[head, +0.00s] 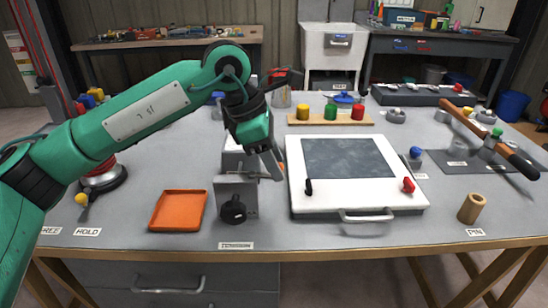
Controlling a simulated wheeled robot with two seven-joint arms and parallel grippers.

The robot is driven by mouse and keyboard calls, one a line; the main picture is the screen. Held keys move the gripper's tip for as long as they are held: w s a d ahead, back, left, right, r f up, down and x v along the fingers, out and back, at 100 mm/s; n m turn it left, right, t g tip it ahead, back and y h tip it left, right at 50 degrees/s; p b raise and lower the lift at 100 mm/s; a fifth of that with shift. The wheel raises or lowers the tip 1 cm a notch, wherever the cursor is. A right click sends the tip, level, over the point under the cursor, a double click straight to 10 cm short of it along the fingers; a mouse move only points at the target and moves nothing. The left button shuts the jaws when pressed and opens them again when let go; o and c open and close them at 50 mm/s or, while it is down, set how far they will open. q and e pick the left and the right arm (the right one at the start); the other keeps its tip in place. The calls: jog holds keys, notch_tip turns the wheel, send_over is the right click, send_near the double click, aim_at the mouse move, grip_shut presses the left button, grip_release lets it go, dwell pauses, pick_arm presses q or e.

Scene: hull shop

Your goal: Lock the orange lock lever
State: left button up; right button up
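My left gripper (270,166) hangs from the green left arm over the middle of the table, fingers pointing down. Its fingers overlap in this view, so I cannot tell whether they are apart. It is above or in front of a grey metal block fixture (246,190) with a black knob (233,209). A small patch of orange (281,154) shows just behind the fingers; it may be the orange lock lever, mostly hidden. I cannot tell whether the gripper touches it. My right gripper is not in view.
A white framed panel (360,206) with a black and a red latch lies right of the gripper. An orange tray (178,211) is left of the fixture. A yellow-knobbed lever (82,199) stands near a HOLD label. A long wooden-handled tool (480,133) lies at right.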

pick_arm(q)
jog(key=shift+r, duration=0.1)
jog(key=shift+a+r, duration=0.2)
jog(key=shift+r, duration=0.15)
jog(key=p+v, duration=0.1)
jog(key=v, duration=1.2)
jog(key=shift+p, duration=0.3)
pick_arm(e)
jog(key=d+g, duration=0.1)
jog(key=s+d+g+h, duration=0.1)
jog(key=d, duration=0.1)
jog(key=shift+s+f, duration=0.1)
pick_arm(q)
jog(key=shift+f, duration=0.15)
